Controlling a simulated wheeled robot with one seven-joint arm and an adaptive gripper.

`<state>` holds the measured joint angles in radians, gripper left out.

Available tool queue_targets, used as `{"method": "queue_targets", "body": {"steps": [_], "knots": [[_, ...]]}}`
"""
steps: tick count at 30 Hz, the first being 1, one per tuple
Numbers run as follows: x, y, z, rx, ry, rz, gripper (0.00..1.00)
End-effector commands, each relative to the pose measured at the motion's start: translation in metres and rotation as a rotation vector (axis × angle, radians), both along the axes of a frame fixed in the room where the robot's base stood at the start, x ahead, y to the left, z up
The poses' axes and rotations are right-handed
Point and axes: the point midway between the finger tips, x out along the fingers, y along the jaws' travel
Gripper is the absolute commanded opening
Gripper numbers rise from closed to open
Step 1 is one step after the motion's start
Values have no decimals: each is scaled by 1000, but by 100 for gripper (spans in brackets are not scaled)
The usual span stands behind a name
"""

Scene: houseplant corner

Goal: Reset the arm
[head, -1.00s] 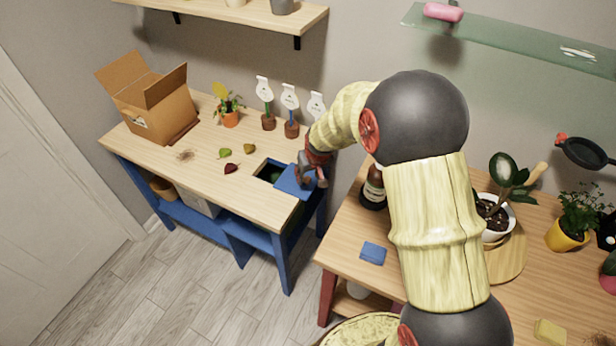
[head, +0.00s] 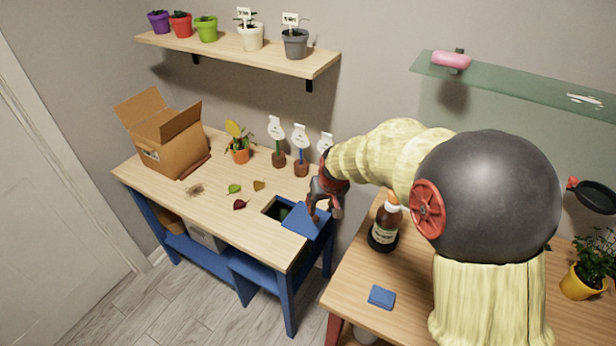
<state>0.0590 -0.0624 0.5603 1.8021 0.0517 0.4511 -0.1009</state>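My arm reaches in from the right, over the wooden table, toward the workbench (head: 215,200). My gripper (head: 325,208) points down at the bench's right end, just above or at a blue lid (head: 305,222). The fingers are small and partly overlap the lid. I cannot tell whether they touch it or are open or shut.
A brown bottle (head: 384,225) stands on the right table close under my arm, near a blue sponge or cloth (head: 381,297). Labelled stakes (head: 300,150) stand behind the gripper. A shelf of pots (head: 240,51) and a glass shelf (head: 515,85) are above. Loose leaves (head: 239,204) lie on the bench.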

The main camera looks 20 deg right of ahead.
Motion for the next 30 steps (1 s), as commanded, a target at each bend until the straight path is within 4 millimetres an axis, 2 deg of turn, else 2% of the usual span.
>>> {"method": "queue_targets", "body": {"steps": [4, 7, 11, 13, 22, 27, 30], "knots": [[0, 0, 0, 1, 2, -3, 38], [-10, 1, -5, 8, 38, -12, 38], [-44, 3, -20, 15, 127, -20, 38], [-71, 4, -15, 19, 173, -27, 38], [-180, 14, 57, 17, 219, -35, 38], [-242, 19, 101, 9, 166, -30, 38], [-272, 22, 122, 4, 111, -23, 38]]}}
